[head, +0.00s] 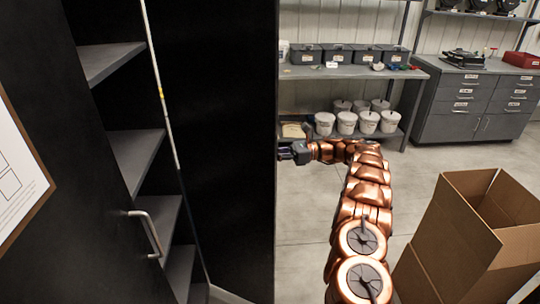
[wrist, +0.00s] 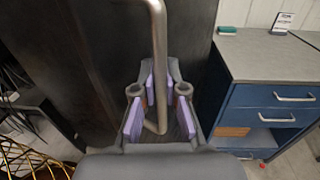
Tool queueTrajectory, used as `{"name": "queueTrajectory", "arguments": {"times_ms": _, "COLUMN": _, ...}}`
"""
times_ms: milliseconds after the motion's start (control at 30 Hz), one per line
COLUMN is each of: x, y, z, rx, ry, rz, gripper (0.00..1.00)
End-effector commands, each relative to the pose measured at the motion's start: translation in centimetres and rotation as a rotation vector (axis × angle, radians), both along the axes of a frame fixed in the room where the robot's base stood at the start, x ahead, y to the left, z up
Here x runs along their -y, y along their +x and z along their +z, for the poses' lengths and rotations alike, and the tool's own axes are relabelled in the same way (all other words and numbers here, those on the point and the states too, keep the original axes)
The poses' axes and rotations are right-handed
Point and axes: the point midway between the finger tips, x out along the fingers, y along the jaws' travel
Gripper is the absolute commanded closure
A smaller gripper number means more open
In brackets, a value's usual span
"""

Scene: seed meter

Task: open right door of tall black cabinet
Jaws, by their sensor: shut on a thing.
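The tall black cabinet shows its grey shelves (head: 137,155) in the head view. Its right door (head: 228,140) stands swung open, its inner face toward the head camera. The left door (head: 75,210) has a metal bar handle (head: 148,232) and a framed sheet on it. My gripper (head: 298,152) is at the free edge of the right door, on its outer side. In the wrist view, my gripper (wrist: 160,98) has its purple pads on both sides of a metal bar handle (wrist: 158,45), shut on it. The right door's dark outer face (wrist: 95,60) is behind. The right door's handle is hidden in the head view.
An open cardboard box (head: 470,235) stands at the right, close to my arm. A grey workbench (head: 420,64) with bins and white buckets stands along the back wall. Bare floor lies between. A blue drawer cabinet (wrist: 270,97) stands at the right in the wrist view.

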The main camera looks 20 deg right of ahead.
Motion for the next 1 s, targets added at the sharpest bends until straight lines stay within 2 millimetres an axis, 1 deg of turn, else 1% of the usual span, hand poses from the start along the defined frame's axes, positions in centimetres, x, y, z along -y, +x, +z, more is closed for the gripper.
{"name": "queueTrajectory", "arguments": {"times_ms": 33, "x": -0.29, "y": 0.08, "z": 0.07, "rx": 0.001, "ry": 0.000, "rz": 0.004, "gripper": 1.00}}
{"name": "queueTrajectory", "arguments": {"times_ms": 367, "x": 0.21, "y": 0.04, "z": 0.13, "rx": 0.003, "ry": 0.000, "rz": -0.003, "gripper": 1.00}}
{"name": "queueTrajectory", "arguments": {"times_ms": 400, "x": 0.24, "y": 0.04, "z": 0.14, "rx": 0.003, "ry": 0.000, "rz": -0.003, "gripper": 0.86}}
{"name": "queueTrajectory", "arguments": {"times_ms": 633, "x": 0.63, "y": -0.02, "z": 0.10, "rx": 0.003, "ry": 0.000, "rz": -0.008, "gripper": 0.63}}
{"name": "queueTrajectory", "arguments": {"times_ms": 1000, "x": 0.69, "y": -0.04, "z": 0.06, "rx": 0.002, "ry": 0.000, "rz": -0.008, "gripper": 0.63}}
